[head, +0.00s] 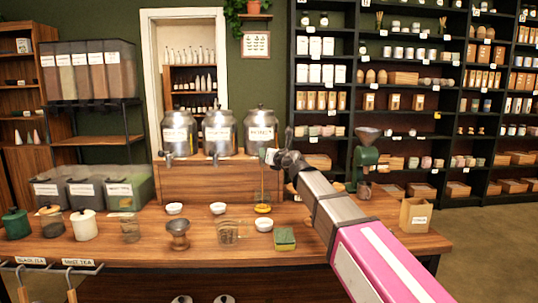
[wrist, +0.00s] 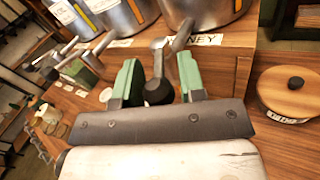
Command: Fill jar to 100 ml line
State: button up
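The steel honey dispenser (head: 262,131) is the rightmost of three on a wooden riser, and its label reads HONEY. Its tap lever with a dark round knob (wrist: 158,91) shows in the wrist view. My gripper (wrist: 158,78) has its two green fingers apart, one on each side of the lever. In the head view my gripper (head: 270,157) is at the tap and hides most of it. A thin amber stream runs down below the tap to amber honey (head: 262,208) low on the counter. The jar's clear walls and its 100 ml line are too faint to make out.
Two more steel dispensers (head: 179,133) (head: 218,133) stand to the left. White bowls (head: 264,224), a glass container (head: 228,232), a green sponge (head: 284,239) and a dark metal cup (head: 178,234) are on the counter. A wooden lidded pot (wrist: 292,94) is at the right in the wrist view.

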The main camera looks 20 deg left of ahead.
jog(key=shift+d, duration=0.1)
jog(key=v, duration=1)
jog(key=shift+s+d, duration=0.2)
jog(key=shift+s, duration=0.05)
